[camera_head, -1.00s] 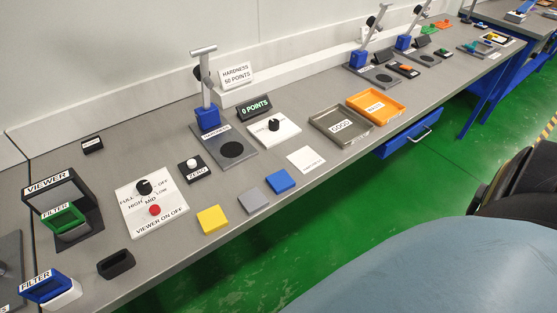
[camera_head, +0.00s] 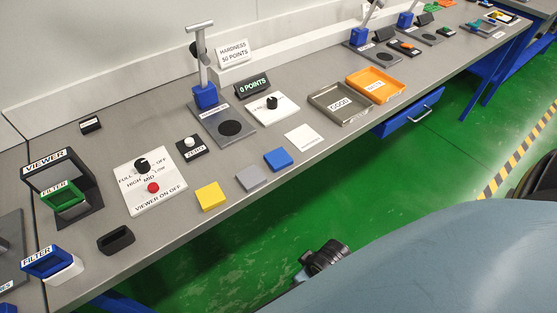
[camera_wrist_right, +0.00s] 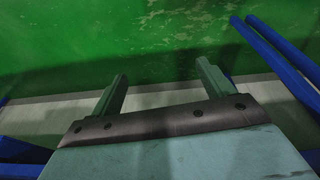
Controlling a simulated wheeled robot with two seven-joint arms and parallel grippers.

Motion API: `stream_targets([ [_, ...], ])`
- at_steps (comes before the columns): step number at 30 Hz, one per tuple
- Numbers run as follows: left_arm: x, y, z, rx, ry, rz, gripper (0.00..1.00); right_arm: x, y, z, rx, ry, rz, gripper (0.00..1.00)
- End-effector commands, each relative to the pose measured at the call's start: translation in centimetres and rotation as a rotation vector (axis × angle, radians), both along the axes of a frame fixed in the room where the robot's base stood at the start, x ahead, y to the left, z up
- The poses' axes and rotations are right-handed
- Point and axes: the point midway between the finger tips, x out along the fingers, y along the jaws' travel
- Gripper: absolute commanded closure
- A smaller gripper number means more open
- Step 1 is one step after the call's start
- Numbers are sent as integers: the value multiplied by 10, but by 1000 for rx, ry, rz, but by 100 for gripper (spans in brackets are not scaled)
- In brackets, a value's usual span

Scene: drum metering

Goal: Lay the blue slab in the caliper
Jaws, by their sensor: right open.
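The blue slab (camera_head: 278,159) lies flat on the grey bench near its front edge in the head view. A grey slab (camera_head: 251,178) and a yellow slab (camera_head: 210,196) lie in a row to its left. I cannot make out which item is the caliper. My right gripper (camera_wrist_right: 162,72) shows in the right wrist view with its two fingers apart, empty, over the green floor. A dark part, seemingly of my right arm, shows in front of the bench in the head view. My left gripper is not in view.
Behind the slabs stand a hardness tester (camera_head: 206,95), a white dial panel (camera_head: 272,107) and the ZERO button (camera_head: 190,145). A white plate (camera_head: 304,137) lies right of the blue slab. Trays GOOD (camera_head: 343,117) and orange (camera_head: 375,97) stand further right. Green floor is open before the bench.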

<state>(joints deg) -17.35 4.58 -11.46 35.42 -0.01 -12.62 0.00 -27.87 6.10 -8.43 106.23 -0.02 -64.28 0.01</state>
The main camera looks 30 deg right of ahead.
Motion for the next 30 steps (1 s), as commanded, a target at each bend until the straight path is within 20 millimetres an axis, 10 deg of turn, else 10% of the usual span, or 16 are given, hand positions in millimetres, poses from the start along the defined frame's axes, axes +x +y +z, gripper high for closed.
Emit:
stream_targets([
  [9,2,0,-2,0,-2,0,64,38,-4,116,-46,-168,44,20],
  [20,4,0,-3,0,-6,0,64,187,8,278,-411,-919,386,20],
  [30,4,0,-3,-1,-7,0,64,244,111,431,-1016,-1734,1028,20],
])
